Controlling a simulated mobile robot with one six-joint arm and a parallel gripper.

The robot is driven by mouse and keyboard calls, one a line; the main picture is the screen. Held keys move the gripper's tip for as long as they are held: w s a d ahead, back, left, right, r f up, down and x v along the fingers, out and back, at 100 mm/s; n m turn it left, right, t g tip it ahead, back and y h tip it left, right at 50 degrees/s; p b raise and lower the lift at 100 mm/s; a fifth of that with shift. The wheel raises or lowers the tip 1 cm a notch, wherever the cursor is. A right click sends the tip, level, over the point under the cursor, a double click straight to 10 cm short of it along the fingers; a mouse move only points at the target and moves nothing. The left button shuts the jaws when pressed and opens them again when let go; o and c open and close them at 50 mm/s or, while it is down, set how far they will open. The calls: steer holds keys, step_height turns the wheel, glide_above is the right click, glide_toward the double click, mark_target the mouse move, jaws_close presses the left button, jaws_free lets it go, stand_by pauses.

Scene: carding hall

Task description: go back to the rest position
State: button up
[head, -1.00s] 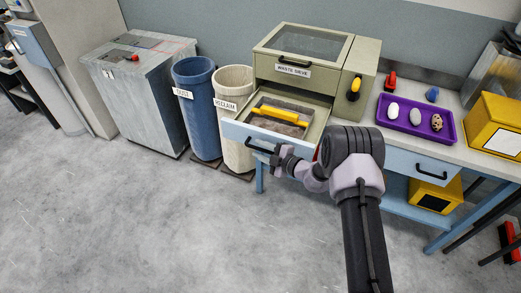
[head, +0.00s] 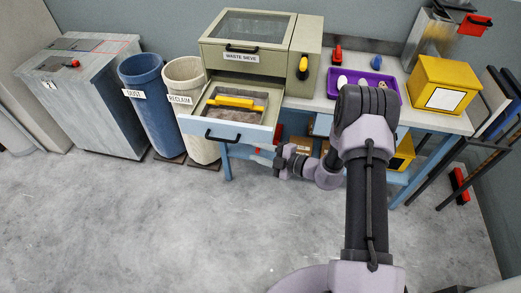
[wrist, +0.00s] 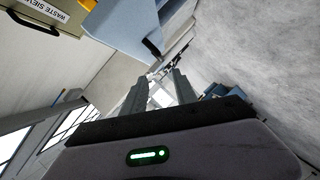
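My gripper (head: 264,160) hangs at the end of my bent arm, in front of the bench and to the right of the pulled-out drawer's black handle (head: 223,138). It looks apart from the handle. In the wrist view my gripper (wrist: 158,88) has its two fingers apart, with nothing between them. The drawer with a pale blue front (head: 243,133) stands open under the waste sieve (head: 245,62). It holds brownish material (head: 236,115) and a yellow bar (head: 234,102).
Blue (head: 152,100) and cream (head: 197,120) bins and a grey metal cabinet (head: 92,105) stand left. On the bench are a purple tray (head: 384,83), partly hidden by my arm, and a yellow box (head: 442,90). A dark rack (head: 480,140) stands right. The front floor is clear.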

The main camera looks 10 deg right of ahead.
steer(key=shift+s+d+r, duration=0.1)
steer(key=shift+s+d, duration=0.2)
steer(key=shift+d, duration=0.05)
steer(key=s+a+r+n+g+b, duration=0.25)
steer(key=s+a+r+n, duration=0.2)
steer(key=r+n, duration=0.35)
steer(key=s+a+r+n+g+b, duration=0.1)
steer(key=s+a+r+n+g, duration=0.35)
steer(key=n, duration=0.55)
steer(key=s+d+r+n+g+h+b, duration=0.15)
steer(key=s+r+n+h+b, duration=0.35)
steer(key=s+n, duration=0.7)
steer(key=s+d+r+n+t+h, duration=0.2)
steer(key=s+d+n+t+h, duration=0.2)
steer(key=s+d+n, duration=0.5)
steer(key=n+h, duration=0.1)
steer(key=n, duration=0.6)
steer(key=shift+s+d+r, duration=0.15)
steer(key=shift+s+r, duration=0.1)
steer(key=shift+r, duration=0.1)
